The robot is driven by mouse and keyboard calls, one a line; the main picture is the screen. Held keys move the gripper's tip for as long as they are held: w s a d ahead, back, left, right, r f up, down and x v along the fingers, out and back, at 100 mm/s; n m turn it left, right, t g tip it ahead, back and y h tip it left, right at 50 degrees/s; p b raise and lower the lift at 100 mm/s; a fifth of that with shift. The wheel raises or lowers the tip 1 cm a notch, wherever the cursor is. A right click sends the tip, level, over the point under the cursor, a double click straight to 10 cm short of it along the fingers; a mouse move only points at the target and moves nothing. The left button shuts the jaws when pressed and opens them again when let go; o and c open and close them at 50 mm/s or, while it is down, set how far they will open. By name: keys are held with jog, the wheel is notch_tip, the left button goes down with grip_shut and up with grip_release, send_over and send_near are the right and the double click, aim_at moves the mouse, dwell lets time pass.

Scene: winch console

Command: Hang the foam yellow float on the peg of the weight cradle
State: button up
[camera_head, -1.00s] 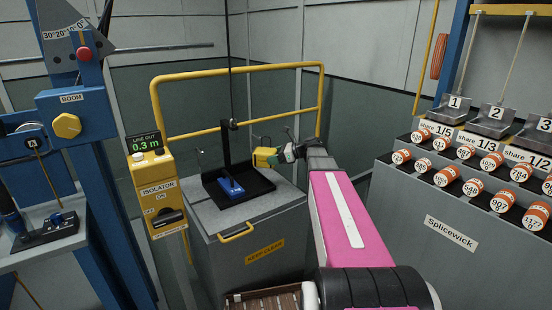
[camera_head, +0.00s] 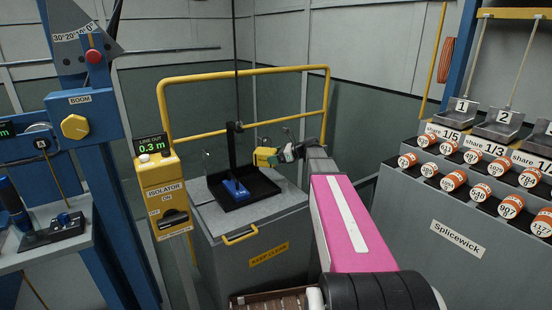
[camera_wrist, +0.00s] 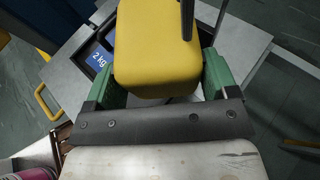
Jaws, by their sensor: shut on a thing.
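The yellow foam float (camera_wrist: 155,50) fills the upper middle of the wrist view, between the green fingers of my gripper (camera_wrist: 158,72), which is shut on it. In the head view the float (camera_head: 264,157) is small, at the end of my gripper (camera_head: 276,156). It is held above the right side of the black weight cradle (camera_head: 262,186). The cradle has a dark upright post and a blue 2 kg weight (camera_head: 235,188) in its tray. Whether the float touches the cradle I cannot tell. The peg is not clearly made out in either view.
The cradle stands on a grey cabinet (camera_head: 250,222) with a yellow rail (camera_head: 240,75) behind. A yellow isolator box (camera_head: 165,195) stands to its left. A grey stepped stand (camera_head: 440,215) with orange-and-white cylinders is at the right. A vertical line runs above the cradle.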

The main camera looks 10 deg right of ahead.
jog(key=shift+w+a, duration=0.3)
jog(key=shift+w, duration=0.4)
jog(key=shift+w+a, duration=0.25)
jog(key=shift+w, duration=0.45)
jog(key=shift+w+a+f, duration=0.15)
jog(key=shift+w+f, duration=0.2)
jog(key=shift+f, duration=0.25)
